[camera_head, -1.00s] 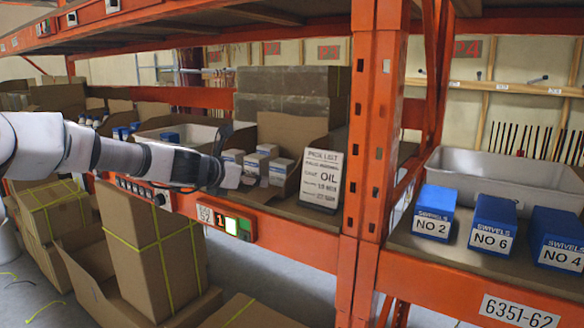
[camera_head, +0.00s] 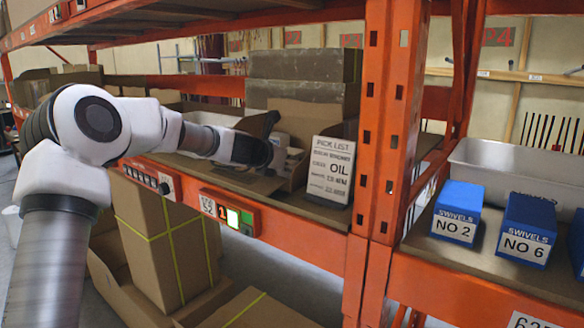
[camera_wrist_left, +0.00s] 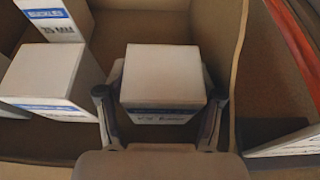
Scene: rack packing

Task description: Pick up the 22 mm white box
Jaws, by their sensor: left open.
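In the left wrist view, a white box with a blue label stripe (camera_wrist_left: 163,88) stands between the two fingers of my left gripper (camera_wrist_left: 160,98). Its size print is too blurred to read for sure. The fingers are open, one on each side of the box; I cannot tell if they touch it. In the head view, my left gripper (camera_head: 277,152) is inside an open cardboard bin on the shelf and mostly hides the boxes there. My right gripper is not in view.
Two more white boxes stand to the left, a near one (camera_wrist_left: 48,80) and a far one labelled 35 MM (camera_wrist_left: 56,18). The bin's cardboard wall (camera_wrist_left: 237,60) is close on the right. A pick list sign (camera_head: 330,170) and an orange post (camera_head: 385,130) stand to the right.

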